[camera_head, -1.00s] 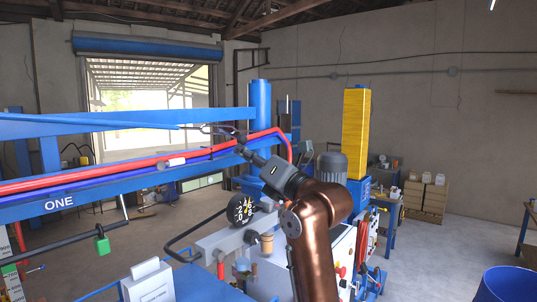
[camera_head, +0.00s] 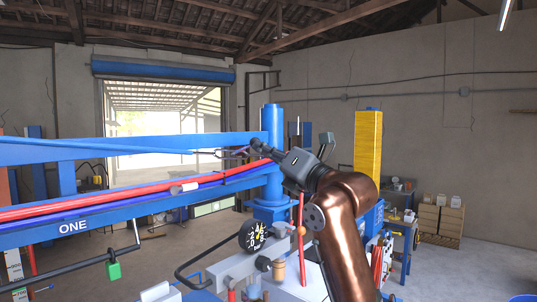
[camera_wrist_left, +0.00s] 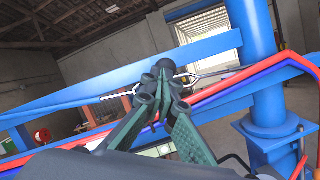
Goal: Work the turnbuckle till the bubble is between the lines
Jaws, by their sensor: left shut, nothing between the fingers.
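The turnbuckle (camera_head: 236,153) is a thin metal fitting on a blue stay rod that runs along the blue boom (camera_head: 120,212) marked ONE. My left gripper (camera_head: 257,147) is shut and empty at the turnbuckle's right end. In the left wrist view its dark fingertips (camera_wrist_left: 164,76) overlap the turnbuckle's middle and hide it. A thin rod shows to their left and a metal loop (camera_wrist_left: 215,75) to their right. I cannot tell whether the fingers touch it. I cannot make out a bubble or its lines. My right gripper is not in view.
Red and blue hoses (camera_head: 110,205) run along the boom just below the turnbuckle. A blue column (camera_head: 271,185) stands close to the gripper. A yellow column (camera_head: 367,145) stands at right.

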